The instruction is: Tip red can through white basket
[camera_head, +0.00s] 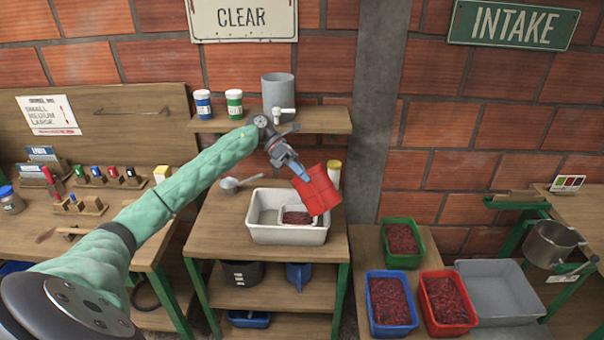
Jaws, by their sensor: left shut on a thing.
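My left gripper (299,170) is shut on the red can (318,190). It holds the can tilted, over the right side of a white tub (288,236). A smaller white basket (284,211) appears to sit inside the tub, with dark red fruit (297,218) in it. The can's lower end hides part of the basket and of the tub's rim; I cannot tell whether they touch. The can's inside is hidden. My right gripper is not in view.
A metal scoop (240,184) and a yellow-lidded jar (334,172) stand near the tub. A shelf (320,121) with a grey cylinder (278,92) is behind. Green (403,261), blue (391,325) and red (447,328) crates of fruit and an empty grey crate (512,318) are at right.

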